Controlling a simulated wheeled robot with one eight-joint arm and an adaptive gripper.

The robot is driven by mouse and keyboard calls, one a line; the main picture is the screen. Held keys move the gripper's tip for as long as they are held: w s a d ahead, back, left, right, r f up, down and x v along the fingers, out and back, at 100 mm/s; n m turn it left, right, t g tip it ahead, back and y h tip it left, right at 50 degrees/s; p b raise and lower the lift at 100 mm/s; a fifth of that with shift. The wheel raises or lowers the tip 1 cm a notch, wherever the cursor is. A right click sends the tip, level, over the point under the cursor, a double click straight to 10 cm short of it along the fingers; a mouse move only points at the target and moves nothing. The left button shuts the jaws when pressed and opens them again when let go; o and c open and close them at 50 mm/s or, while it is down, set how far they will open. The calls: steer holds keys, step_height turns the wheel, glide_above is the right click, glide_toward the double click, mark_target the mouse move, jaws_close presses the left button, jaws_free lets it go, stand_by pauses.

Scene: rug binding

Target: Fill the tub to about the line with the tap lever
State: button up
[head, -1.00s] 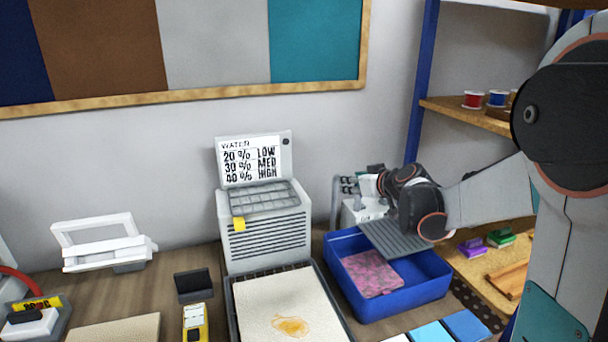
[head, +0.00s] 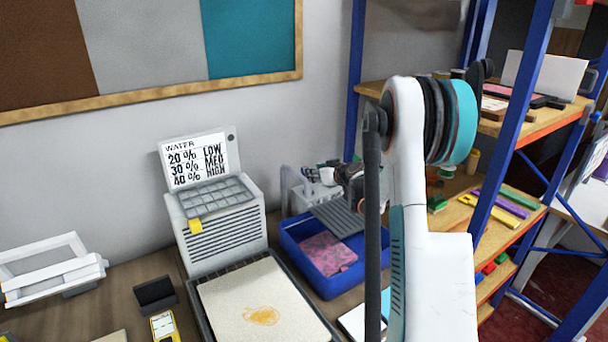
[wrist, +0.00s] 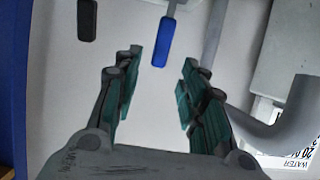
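The blue tub (head: 348,283) stands at the wall end of the bench in the head view, with a pink patterned piece (head: 327,253) inside. I cannot make out a fill line or water level. The tap unit (head: 296,198) stands behind the tub, partly hidden by my arm. My gripper (wrist: 160,85) is open and empty. In the wrist view a blue-handled lever (wrist: 162,42) lies just beyond and between its fingertips, apparently untouched. A black-handled lever (wrist: 87,20) is farther left. A thick grey pipe (wrist: 275,127) bends close to the right finger.
A grey ridged board (head: 338,216) lies over the tub's back part. A water sign (head: 197,160) reads 20% low, 30% med, 40% high, above a grey vented box (head: 222,240). A stained cream sheet (head: 245,300) lies in front. Blue-framed shelves (head: 510,130) stand right.

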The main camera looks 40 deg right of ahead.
steer(key=b+x, duration=0.1)
steer(key=x, duration=0.7)
steer(key=shift+r, duration=0.1)
steer(key=shift+s, duration=0.1)
jaws_close()
